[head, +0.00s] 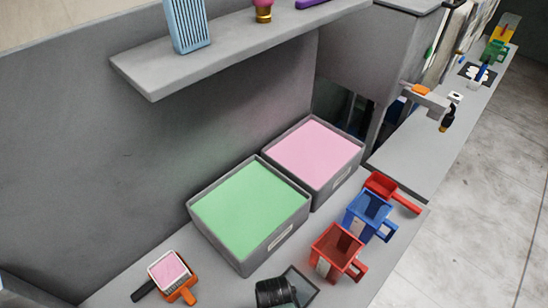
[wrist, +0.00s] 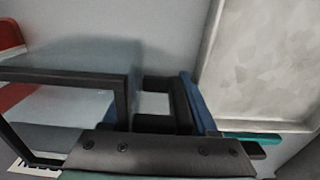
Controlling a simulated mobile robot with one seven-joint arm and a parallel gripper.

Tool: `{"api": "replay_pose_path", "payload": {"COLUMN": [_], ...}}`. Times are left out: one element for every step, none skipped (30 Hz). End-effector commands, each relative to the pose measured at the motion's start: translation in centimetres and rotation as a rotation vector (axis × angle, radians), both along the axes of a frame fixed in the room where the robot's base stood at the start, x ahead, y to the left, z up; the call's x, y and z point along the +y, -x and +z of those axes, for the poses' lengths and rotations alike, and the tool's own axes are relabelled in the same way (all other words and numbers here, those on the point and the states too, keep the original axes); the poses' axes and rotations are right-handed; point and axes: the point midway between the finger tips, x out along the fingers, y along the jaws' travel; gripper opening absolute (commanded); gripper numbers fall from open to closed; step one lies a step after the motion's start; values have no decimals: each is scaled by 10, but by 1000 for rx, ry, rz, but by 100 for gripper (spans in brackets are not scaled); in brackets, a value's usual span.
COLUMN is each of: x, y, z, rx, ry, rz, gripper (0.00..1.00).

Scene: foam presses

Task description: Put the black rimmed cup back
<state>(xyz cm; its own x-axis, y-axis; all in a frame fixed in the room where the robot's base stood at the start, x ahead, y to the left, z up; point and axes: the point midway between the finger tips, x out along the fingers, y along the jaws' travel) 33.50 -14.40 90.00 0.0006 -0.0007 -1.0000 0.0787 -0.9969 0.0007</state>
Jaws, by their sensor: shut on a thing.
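The black rimmed cup (head: 301,281) is at the bottom edge of the head view, with greyish see-through walls. A black ribbed part covers its left side. In the wrist view its square black rim (wrist: 122,100) fills the left, with a black looped handle on its right. My gripper (wrist: 185,112) is shut on this handle. Whether the cup's base touches the counter is hidden.
Bins of green foam (head: 250,210) and pink foam (head: 316,155) are behind. An orange cup (head: 181,287) is at lower left. A grey shelf (head: 190,70) overhangs.

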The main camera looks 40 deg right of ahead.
Motion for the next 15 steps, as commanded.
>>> {"api": "replay_pose_path", "payload": {"x": [0, 0, 0, 0, 0, 0, 0, 0, 0, 0, 0, 0, 0, 0, 0], "y": [0, 0, 0, 0, 0, 0, 0, 0, 0, 0, 0, 0, 0, 0, 0], "z": [-2, -3, -3, -3, -3, -3, -3, -3, -3, -3, -3, -2, -2, -1, 1], "rx": [0, 0, 0, 0, 0, 0, 0, 0, 0, 0, 0, 0, 0, 0, 0], "ry": [0, 0, 0, 0, 0, 0, 0, 0, 0, 0, 0, 0, 0, 0, 0], "rz": [0, 0, 0, 0, 0, 0, 0, 0, 0, 0, 0, 0, 0, 0, 0], "gripper": [0, 0, 63, 68, 72, 72, 72, 72, 72, 72, 72, 72, 72, 72, 72]}}
